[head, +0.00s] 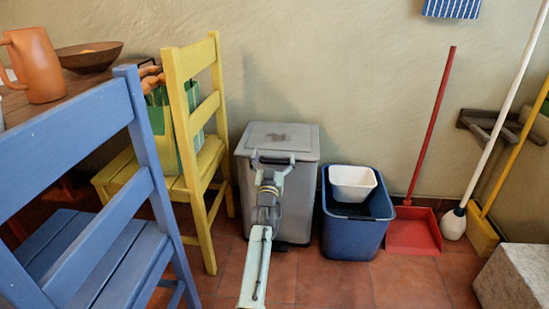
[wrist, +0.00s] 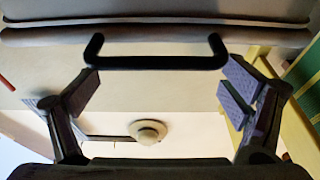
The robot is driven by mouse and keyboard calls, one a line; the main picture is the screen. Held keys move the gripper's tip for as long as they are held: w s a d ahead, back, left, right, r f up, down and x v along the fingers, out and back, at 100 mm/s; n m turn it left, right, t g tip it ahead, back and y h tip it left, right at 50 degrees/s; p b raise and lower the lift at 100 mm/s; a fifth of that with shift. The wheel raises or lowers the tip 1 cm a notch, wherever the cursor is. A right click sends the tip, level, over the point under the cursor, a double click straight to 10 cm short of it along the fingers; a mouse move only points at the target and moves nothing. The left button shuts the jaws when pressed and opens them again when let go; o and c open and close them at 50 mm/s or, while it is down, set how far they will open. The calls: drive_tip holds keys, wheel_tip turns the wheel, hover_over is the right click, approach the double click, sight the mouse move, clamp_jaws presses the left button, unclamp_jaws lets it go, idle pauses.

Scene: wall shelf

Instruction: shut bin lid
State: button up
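The grey bin (head: 303,200) stands on the floor against the wall. Its lid (head: 281,135) looks flat and level on top in the head view; I cannot tell whether a small gap is left under it. My gripper (head: 271,165) is at the front of the bin, just below the lid's front edge, with its fingers spread. In the wrist view, my gripper (wrist: 159,88) is open and empty, one finger on each side. A black handle (wrist: 157,62) lies ahead between the fingers, below a grey rim (wrist: 155,37). I cannot tell whether the fingers touch anything.
A yellow chair (head: 190,110) stands close on the left, with a blue chair (head: 75,140) nearer. A blue bin (head: 352,240) holding a white tub (head: 352,183) stands close on the right. A red dustpan (head: 413,232) is beyond. Tiled floor (head: 350,285) is clear in front.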

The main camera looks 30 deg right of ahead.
drive_tip(key=shift+o, duration=0.4)
drive_tip(key=shift+s+d+r, duration=0.1)
drive_tip(key=shift+d+r, duration=0.05)
drive_tip(key=shift+r, duration=0.05)
wheel_tip(320, 180, up, 10)
drive_tip(key=shift+f, duration=0.15)
idle(0.4)
